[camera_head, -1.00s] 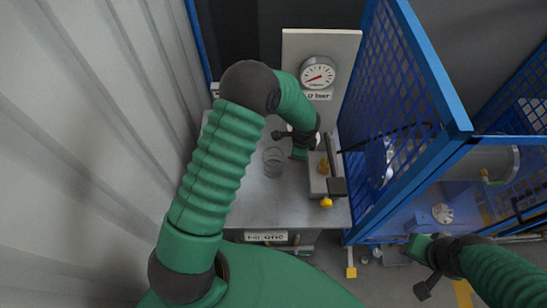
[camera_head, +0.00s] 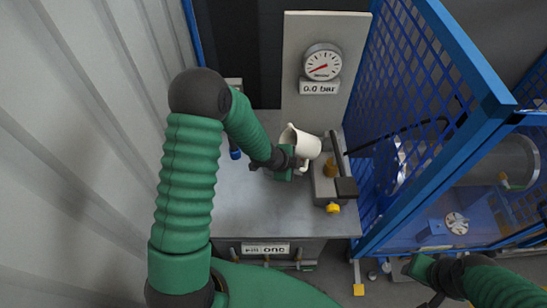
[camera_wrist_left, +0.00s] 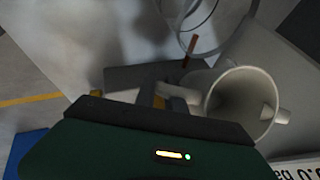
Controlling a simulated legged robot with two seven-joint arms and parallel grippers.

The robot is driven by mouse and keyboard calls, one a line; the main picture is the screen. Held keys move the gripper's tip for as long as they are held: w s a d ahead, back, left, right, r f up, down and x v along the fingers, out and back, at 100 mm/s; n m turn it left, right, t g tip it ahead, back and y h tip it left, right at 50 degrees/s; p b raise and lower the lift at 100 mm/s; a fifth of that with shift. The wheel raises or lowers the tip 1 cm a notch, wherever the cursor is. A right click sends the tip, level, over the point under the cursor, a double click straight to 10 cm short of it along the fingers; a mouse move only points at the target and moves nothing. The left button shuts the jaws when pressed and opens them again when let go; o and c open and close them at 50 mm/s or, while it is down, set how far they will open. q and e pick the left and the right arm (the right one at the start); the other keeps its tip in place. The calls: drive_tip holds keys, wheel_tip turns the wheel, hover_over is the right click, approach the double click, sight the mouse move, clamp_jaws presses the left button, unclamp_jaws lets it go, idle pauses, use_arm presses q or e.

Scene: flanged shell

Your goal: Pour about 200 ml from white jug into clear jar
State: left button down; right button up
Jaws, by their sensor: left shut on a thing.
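The white jug (camera_head: 306,144) is held above the metal bench, and looks tilted in the head view. My left gripper (camera_head: 292,164) is shut on its handle. In the left wrist view the jug (camera_wrist_left: 242,104) shows its open mouth, and its handle runs to the left gripper's fingers (camera_wrist_left: 162,97). What is inside the jug is too dark to tell. The clear jar's round glass outline (camera_wrist_left: 187,43) shows at the top of the left wrist view, apart from the jug. In the head view my left arm seems to hide the jar. My right gripper (camera_head: 424,280) is away at the lower right, its fingers unclear.
The bench top (camera_head: 240,205) is clear at its front left. A pressure gauge (camera_head: 322,63) on an upright panel stands behind the jug. A block with yellow knobs (camera_head: 329,188) is right of it. A blue mesh cage (camera_head: 425,120) bounds the right side, a corrugated wall the left.

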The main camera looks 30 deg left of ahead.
use_arm(q)
drive_tip(key=shift+w+d+r+t+h+b, duration=0.2)
drive_tip(key=shift+t+h+b, duration=0.1)
drive_tip(key=shift+t+h, duration=0.25)
drive_tip(key=shift+r+t+h, duration=0.25)
drive_tip(key=shift+t, duration=0.2)
idle(0.8)
drive_tip(key=shift+d+f+t+h+b, duration=0.1)
drive_tip(key=shift+f+t+h+b, duration=0.4)
drive_tip(key=shift+b, duration=0.8)
idle(0.9)
drive_tip(key=shift+s+a+r+n+t+h, duration=0.2)
drive_tip(key=shift+a+r+n+t+h, duration=0.1)
drive_tip(key=shift+t, duration=0.2)
idle(0.8)
